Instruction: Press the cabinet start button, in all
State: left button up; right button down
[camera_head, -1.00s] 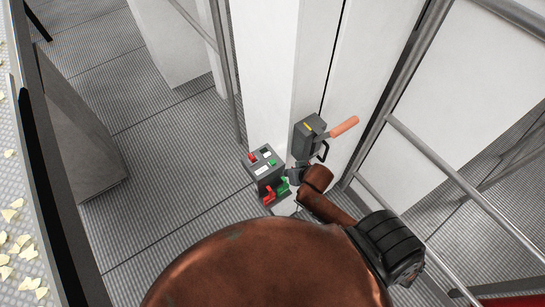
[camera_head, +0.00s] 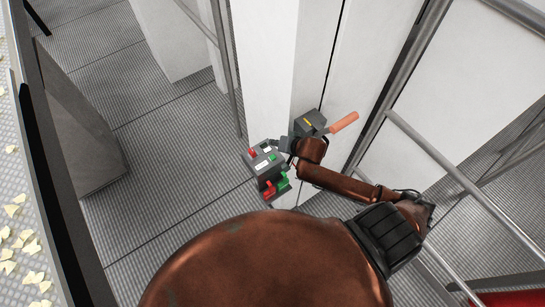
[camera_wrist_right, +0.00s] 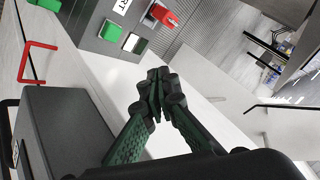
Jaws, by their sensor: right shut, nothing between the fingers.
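The cabinet's grey control box (camera_head: 262,158) stands against the white column, with red and green buttons on top. The green button (camera_head: 272,157) lies beside a white label; in the wrist view a green button (camera_wrist_right: 111,31) sits beside a label partly reading "RT". A red switch (camera_wrist_right: 165,15) is further along the same panel. My right gripper (camera_head: 284,145) is beside the box's right edge in the head view. In the wrist view its fingers (camera_wrist_right: 158,80) are shut and empty, apart in the picture from the green button. My left gripper is out of view.
A dark grey switch box (camera_head: 314,121) with an orange handle (camera_head: 344,122) is on the cabinet near my right wrist. Red and green levers (camera_head: 271,189) stick out below the control box. Metal railings (camera_head: 425,148) stand at the right. The grated floor (camera_head: 170,180) at left is clear.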

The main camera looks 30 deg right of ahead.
send_over(274, 157)
notch_tip(274, 157, down, 7)
jog(key=shift+s+r+b, duration=0.1)
jog(key=shift+b, duration=0.3)
jog(key=shift+f, duration=0.65)
jog(key=shift+f, duration=0.35)
dwell(0.6)
jog(key=shift+f, duration=0.55)
dwell(1.0)
jog(key=shift+r, duration=0.15)
jog(key=shift+r+p, duration=0.45)
jog(key=shift+r, duration=0.3)
jog(key=shift+r, duration=0.1)
